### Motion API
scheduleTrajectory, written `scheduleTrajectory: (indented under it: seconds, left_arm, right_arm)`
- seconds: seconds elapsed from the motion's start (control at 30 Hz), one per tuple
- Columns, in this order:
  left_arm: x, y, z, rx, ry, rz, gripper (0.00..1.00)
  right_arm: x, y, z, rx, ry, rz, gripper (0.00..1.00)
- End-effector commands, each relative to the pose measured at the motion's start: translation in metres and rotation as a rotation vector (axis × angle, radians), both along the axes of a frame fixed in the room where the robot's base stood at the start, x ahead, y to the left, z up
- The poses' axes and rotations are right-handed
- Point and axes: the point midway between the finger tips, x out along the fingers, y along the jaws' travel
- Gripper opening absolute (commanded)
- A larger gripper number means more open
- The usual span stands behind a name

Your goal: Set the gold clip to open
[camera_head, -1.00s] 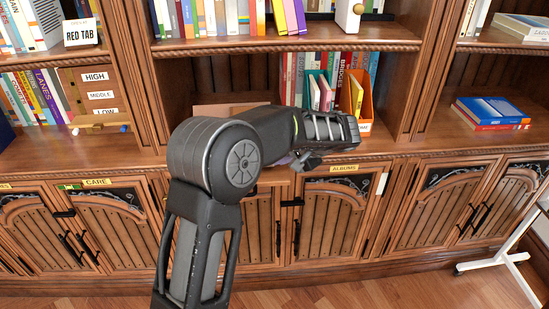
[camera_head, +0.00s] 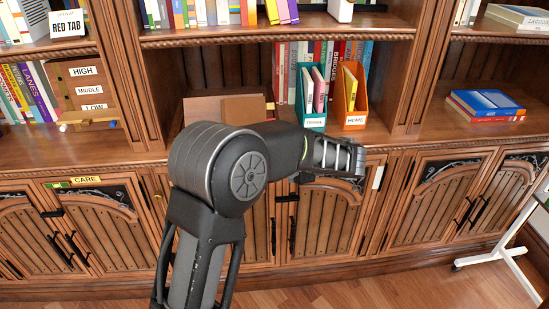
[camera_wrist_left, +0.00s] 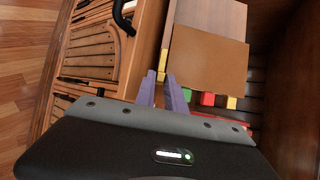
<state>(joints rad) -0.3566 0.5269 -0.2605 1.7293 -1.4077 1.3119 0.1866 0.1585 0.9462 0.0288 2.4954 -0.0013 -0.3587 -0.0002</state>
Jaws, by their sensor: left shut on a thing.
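My left arm comes in from below in the head view, and its gripper (camera_head: 338,156) is in front of the cabinet top edge, below the file holders. Its fingertips are hidden there. In the left wrist view the two purple fingers (camera_wrist_left: 162,80) are closed around a small gold piece, which I take to be the gold clip (camera_wrist_left: 161,75), at the edge of the shelf front. The clip is mostly hidden between the fingers, and its setting cannot be read. My right gripper is not in view.
A teal file holder (camera_head: 313,97) and an orange one (camera_head: 352,96) stand on the shelf above the gripper. Brown boards (camera_head: 212,108) lie to their left. Blue and red books (camera_head: 487,104) lie at right. A white stand (camera_head: 508,250) is at far right.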

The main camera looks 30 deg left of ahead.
Motion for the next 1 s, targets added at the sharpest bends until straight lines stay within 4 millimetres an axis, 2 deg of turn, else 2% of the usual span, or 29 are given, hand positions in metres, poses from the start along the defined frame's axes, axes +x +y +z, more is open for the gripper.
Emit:
scheduleTrajectory:
  seconds: [0.13, 0.17, 0.4, 0.77, 1.0]
  left_arm:
    - [0.000, 0.000, -0.001, 0.000, 0.003, -0.001, 0.00]
    - [0.000, 0.000, -0.001, -0.001, 0.003, -0.001, 0.16]
    - [0.000, 0.000, -0.001, -0.001, 0.002, 0.000, 0.36]
    - [-0.001, -0.005, 0.002, -0.002, 0.000, 0.000, 0.36]
    - [-0.008, -0.034, 0.018, -0.002, -0.001, -0.003, 0.36]
  right_arm:
    - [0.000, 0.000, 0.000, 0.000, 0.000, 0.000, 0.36]
    - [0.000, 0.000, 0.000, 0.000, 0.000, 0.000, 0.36]
    - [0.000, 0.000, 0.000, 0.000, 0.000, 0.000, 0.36]
    - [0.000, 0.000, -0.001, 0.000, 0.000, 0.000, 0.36]
    - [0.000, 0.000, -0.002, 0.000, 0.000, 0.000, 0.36]
